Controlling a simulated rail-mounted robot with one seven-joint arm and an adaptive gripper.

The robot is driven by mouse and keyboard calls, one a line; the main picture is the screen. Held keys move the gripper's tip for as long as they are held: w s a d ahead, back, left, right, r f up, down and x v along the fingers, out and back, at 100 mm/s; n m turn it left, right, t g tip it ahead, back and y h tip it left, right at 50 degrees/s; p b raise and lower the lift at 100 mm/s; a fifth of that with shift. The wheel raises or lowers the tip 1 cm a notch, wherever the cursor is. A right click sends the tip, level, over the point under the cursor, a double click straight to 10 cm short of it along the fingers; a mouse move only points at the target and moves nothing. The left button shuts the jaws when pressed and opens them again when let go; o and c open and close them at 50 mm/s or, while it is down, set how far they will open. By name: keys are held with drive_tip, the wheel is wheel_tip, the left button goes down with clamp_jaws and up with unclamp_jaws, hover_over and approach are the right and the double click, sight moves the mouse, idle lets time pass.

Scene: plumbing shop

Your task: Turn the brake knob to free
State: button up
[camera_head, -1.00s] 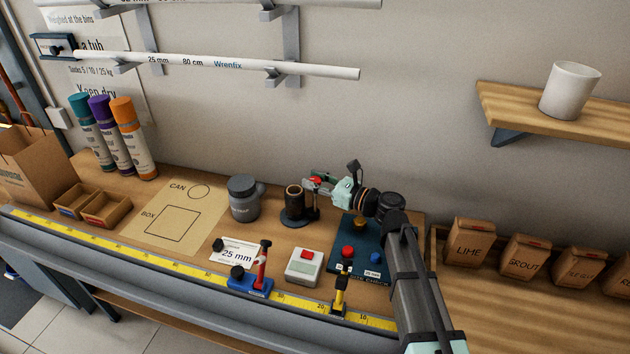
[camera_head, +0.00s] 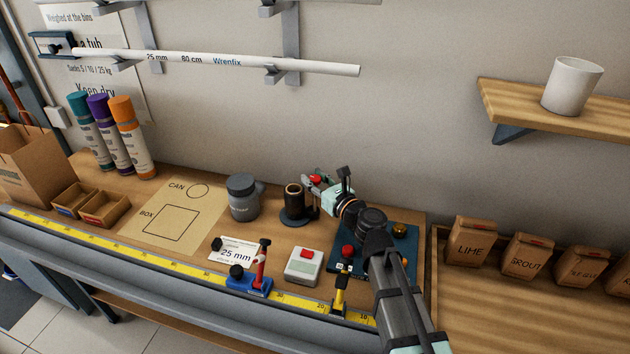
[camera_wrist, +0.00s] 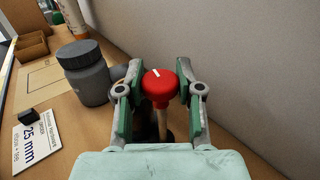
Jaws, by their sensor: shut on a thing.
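The red knob (camera_wrist: 159,88), with a short white mark on its top, sits on a tan stem in the wrist view. It shows small in the head view (camera_head: 317,179), partly hidden by my gripper. My gripper (camera_wrist: 158,95) has its green-padded fingers on both sides of the knob and is shut on it. In the wrist view the white mark points up and slightly left. No "free" label can be read near the knob, and the knob's base is mostly hidden.
A dark brown cylinder (camera_head: 293,198) on a round base stands just left of the knob. A grey jar (camera_head: 243,198) is farther left. A blue board (camera_head: 342,259) with a red button lies below my arm. The wall is close behind.

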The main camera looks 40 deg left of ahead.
drive_tip(key=o, duration=1.1)
drive_tip(key=shift+a, duration=0.1)
drive_tip(key=shift+o, duration=0.2)
drive_tip(key=v, duration=1.2)
